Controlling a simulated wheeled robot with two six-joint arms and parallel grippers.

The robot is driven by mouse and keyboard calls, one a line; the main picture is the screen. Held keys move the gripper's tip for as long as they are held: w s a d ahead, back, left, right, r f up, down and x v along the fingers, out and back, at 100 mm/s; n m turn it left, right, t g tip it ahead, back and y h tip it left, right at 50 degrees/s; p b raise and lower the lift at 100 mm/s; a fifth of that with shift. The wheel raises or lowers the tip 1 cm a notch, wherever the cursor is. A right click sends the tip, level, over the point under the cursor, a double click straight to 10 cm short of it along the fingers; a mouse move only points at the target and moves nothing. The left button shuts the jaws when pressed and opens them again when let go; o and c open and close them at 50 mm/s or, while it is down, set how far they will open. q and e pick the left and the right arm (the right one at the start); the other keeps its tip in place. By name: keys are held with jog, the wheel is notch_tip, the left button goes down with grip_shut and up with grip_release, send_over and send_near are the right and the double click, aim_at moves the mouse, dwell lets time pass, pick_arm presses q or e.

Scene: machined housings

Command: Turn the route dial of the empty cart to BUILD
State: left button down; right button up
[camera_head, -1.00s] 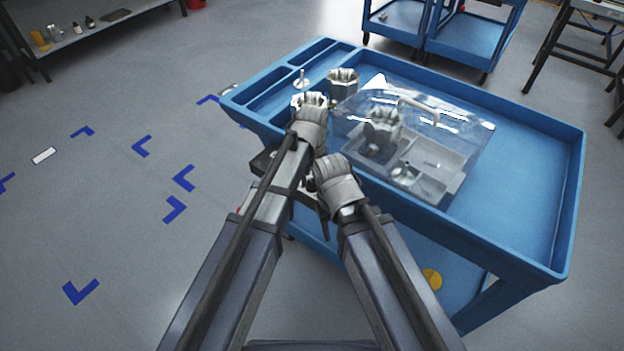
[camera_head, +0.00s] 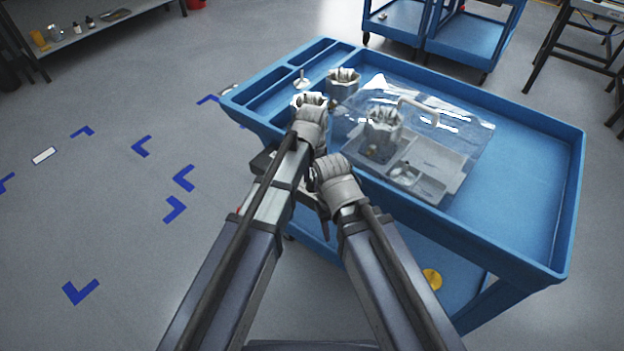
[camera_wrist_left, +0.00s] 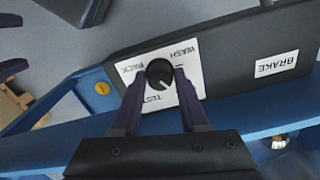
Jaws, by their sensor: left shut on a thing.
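The route dial, a round black knob (camera_wrist_left: 160,73) with a white pointer mark, sits on a white label plate (camera_wrist_left: 188,75) on a dark panel. WASH, PACK and TEST can be read; BUILD cannot be seen, and a finger covers part of the plate. The pointer mark faces the lower right of the picture, near TEST's right end. My left gripper (camera_wrist_left: 160,80) is shut on the dial, a finger on each side. In the head view my left gripper (camera_head: 309,128) is over the cart's near edge, fingertips hidden. My right gripper (camera_head: 336,182) is beside it, its fingers hidden too.
The near blue cart (camera_head: 560,200) carries metal housings (camera_head: 342,82) and a clear handled cover (camera_head: 470,130) over a grey tray. A BRAKE label (camera_wrist_left: 276,64) is on the same panel. Other blue carts (camera_head: 465,45) stand behind.

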aim_at(311, 182)
dwell(0.4)
pick_arm(q)
jog(key=shift+c, duration=2.2)
grip_release()
jog(key=shift+r, duration=0.1)
notch_tip(311, 182, up, 8)
jog(key=p, duration=0.8)
jog(key=shift+f, duration=0.2)
jog(key=shift+a, duration=0.1)
